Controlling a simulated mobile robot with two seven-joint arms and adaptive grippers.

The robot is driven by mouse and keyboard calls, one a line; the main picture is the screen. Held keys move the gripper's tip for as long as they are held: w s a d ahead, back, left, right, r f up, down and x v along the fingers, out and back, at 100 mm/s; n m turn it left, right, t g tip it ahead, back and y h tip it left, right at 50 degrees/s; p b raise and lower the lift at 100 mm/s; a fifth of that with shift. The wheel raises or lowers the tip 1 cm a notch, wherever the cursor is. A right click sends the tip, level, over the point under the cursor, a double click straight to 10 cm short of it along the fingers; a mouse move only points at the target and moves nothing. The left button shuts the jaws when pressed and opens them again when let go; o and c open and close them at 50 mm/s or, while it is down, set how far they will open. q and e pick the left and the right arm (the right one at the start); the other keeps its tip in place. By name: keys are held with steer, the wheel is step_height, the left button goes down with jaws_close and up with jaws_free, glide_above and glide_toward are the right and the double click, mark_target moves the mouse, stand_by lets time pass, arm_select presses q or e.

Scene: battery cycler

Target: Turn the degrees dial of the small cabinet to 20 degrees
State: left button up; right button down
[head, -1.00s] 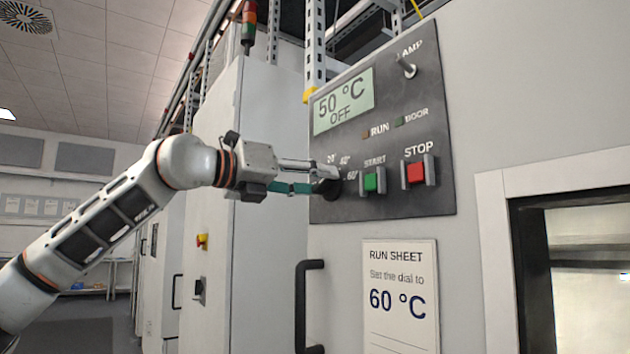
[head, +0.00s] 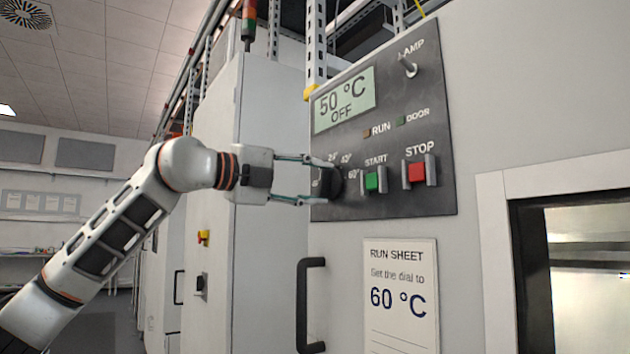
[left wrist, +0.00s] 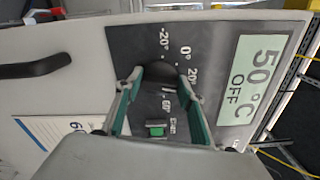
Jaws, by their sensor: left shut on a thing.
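The degrees dial (head: 329,185) is a round black knob at the lower left of the dark control panel (head: 440,150), with degree marks around it. In the left wrist view the dial (left wrist: 156,74) sits between the fingers, with marks such as -20, 0, 20 and 60 near it. My left gripper (head: 322,181) is shut on the dial, one finger on each side; it also shows in the left wrist view (left wrist: 160,78). The dial's exact pointer position is hard to read. The display (head: 343,102) reads 50 °C, OFF. My right gripper is in neither view.
The green START button (head: 374,182) is close right of the dial, with the red STOP button (head: 417,173) beyond it. The lamp switch (head: 407,67) is at the top right. A run sheet (head: 400,290) says 60 °C. A black handle (head: 305,305) juts out below.

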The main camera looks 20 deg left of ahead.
arm_select(q)
steer(key=shift+f+n, duration=0.1)
steer(key=shift+n, duration=1.2)
steer(key=o, duration=1.1)
steer(key=shift+o, duration=0.2)
steer(key=v, duration=1.2)
